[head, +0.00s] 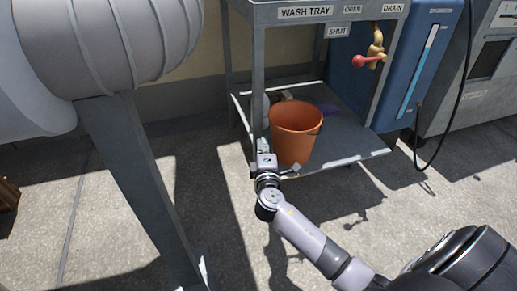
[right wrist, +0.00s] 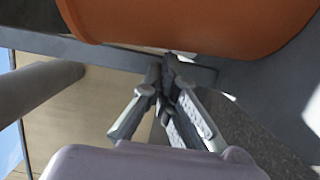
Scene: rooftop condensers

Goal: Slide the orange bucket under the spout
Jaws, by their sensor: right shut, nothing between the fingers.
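The orange bucket (head: 294,132) stands upright on the lower shelf (head: 350,150) of a grey metal stand. The brass spout (head: 376,46) with a red handle is at the upper right of the stand, higher than the bucket and to its right in the head view. My right gripper (head: 263,146) is shut and empty at the bucket's left side, near a front leg of the stand. In the right wrist view its fingertips (right wrist: 167,65) are close together just below the bucket (right wrist: 190,22); I cannot tell whether they touch it. My left gripper is out of view.
The wash tray (head: 269,14) forms the top of the stand, above the bucket. A blue cabinet (head: 425,60) stands right of it, with a hanging black cable (head: 461,95). A large grey duct (head: 95,45) fills the upper left. Small items lie behind the bucket.

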